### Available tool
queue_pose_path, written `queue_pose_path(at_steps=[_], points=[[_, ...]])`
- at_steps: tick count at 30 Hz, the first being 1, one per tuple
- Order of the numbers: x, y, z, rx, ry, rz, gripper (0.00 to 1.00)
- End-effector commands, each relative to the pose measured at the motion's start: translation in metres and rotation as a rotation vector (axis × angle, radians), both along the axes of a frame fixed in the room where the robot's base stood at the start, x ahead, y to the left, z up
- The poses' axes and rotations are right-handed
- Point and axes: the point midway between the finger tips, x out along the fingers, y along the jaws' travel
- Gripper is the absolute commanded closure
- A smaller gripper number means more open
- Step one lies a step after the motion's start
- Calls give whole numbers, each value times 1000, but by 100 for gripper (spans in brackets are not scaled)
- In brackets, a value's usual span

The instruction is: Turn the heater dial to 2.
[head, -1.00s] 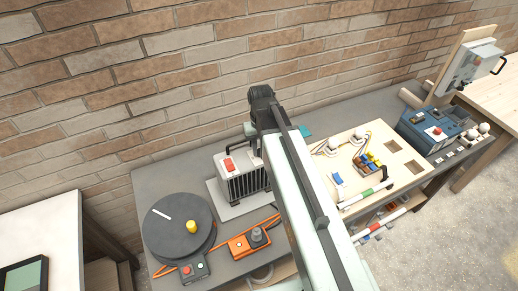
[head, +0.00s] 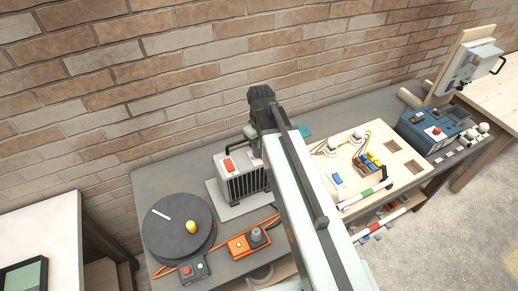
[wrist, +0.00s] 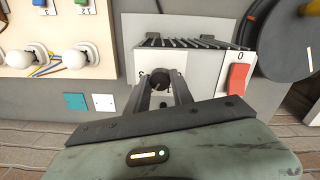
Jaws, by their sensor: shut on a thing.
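The heater (head: 250,184) is a white box with dark fins and a red switch (head: 229,164), standing on the grey bench. In the wrist view its white front panel (wrist: 207,78) faces me, with the red switch (wrist: 237,77) at the right under a "0" mark. The heater dial (wrist: 160,77) is a dark round knob left of the switch. My gripper (wrist: 163,90) is shut on the dial, one finger on each side. The fingers hide part of the dial and its markings, so I cannot read its setting. My arm hides the dial in the head view.
Left of the heater is a dark turntable (head: 165,232) with a yellow knob. A wooden board with bulbs and wires (head: 400,150) is at the right. The brick wall is behind.

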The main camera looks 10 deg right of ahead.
Motion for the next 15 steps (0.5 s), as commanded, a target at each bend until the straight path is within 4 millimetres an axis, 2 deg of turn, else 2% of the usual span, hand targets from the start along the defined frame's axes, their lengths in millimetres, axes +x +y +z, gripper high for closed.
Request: queue_pose_path(at_steps=[7, 8, 9, 10, 15], points=[[0, 0, 0, 0, 0, 0, 100], [0, 0, 0, 0, 0, 0, 67], [0, 0, 0, 0, 0, 0, 55], [0, 0, 0, 0, 0, 0, 50], [0, 1, 0, 0, 0, 0, 50]])
